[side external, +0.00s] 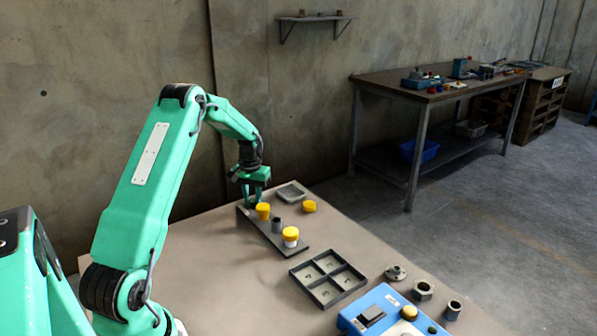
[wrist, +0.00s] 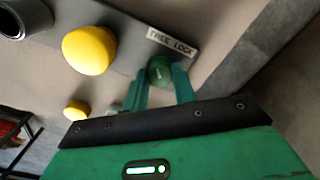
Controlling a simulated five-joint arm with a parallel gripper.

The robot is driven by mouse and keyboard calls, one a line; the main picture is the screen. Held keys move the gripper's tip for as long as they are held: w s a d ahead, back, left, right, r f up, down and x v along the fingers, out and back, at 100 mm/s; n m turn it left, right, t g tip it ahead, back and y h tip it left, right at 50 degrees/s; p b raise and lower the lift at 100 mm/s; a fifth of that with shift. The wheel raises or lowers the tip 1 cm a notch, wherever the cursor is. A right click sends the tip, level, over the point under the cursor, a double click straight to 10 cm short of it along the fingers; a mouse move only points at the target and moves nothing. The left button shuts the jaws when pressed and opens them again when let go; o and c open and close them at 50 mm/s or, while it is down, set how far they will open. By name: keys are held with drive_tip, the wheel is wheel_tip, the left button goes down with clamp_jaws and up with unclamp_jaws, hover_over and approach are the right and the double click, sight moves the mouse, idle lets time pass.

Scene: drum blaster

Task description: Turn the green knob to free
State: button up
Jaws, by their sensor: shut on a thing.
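The green knob (wrist: 159,68) sits near the end of a grey panel (wrist: 125,52), beside a white label (wrist: 172,43) reading FREE LOCK. A small pale mark shows on the knob, but I cannot tell which word it points to. My gripper (wrist: 162,80) has its two green fingers on either side of the knob and is shut on it. In the side external view my gripper (side external: 252,198) is lowered at the far end of the panel (side external: 286,244); the knob is hidden there.
Yellow-topped pieces (side external: 263,210) (side external: 290,234) and a grey cylinder (side external: 277,225) stand on the panel. Another yellow piece (side external: 309,207) and a grey dish (side external: 291,192) are close by. A divided tray (side external: 318,292) and a blue box (side external: 349,321) are nearer the front. The table's left part is clear.

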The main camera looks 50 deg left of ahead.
sight(253, 199)
drive_tip(key=shift+n, duration=0.6)
drive_tip(key=o, duration=1)
drive_tip(key=shift+r, duration=0.1)
drive_tip(key=shift+r, duration=3.85)
